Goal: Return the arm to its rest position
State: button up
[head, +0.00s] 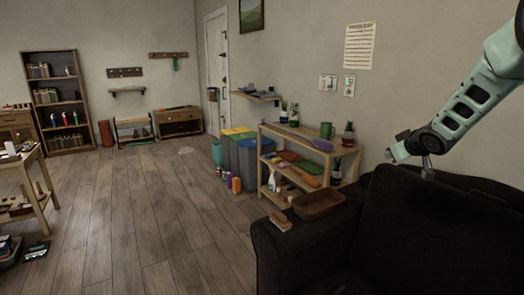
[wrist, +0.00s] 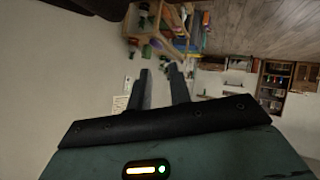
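My arm reaches in from the right edge of the head view, and my gripper (head: 408,158) hangs above the back of a dark sofa (head: 385,225). In the wrist view my gripper (wrist: 159,70) shows two dark fingers standing apart. Pale wall shows in the gap between them, and nothing is held. The gripper looks clear of the sofa, though the exact height above it cannot be told.
A brown tray (head: 318,205) and a reddish brush-like item (head: 280,221) lie on the sofa's arm. A wooden shelf (head: 262,170) with bottles, a mug and cloths stands behind it. Bins (head: 246,158) stand beside the shelf. The wooden floor (head: 150,215) is mostly clear.

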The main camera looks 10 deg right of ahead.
jog(key=s+a+f+n+g+y, duration=0.1)
jog(key=s+a+g, duration=0.1)
jog(key=s+a, duration=0.6)
jog(key=s+a+f+g+y, duration=0.15)
jog(key=s+a, duration=0.25)
jog(key=a, duration=0.7)
jog(key=s+a+f+n+g, duration=0.1)
jog(key=s+a+g, duration=0.1)
jog(key=s+a, duration=0.6)
jog(key=s+a+f+n+g, duration=0.1)
jog(key=s+a, duration=0.4)
jog(key=s, duration=0.7)
jog(key=s+a+f+n+g, duration=0.1)
jog(key=s+a+g, duration=0.3)
jog(key=s, duration=0.8)
jog(key=shift+a+f+n+g, duration=0.3)
jog(key=shift+a+f+g, duration=0.05)
jog(key=shift+f, duration=0.2)
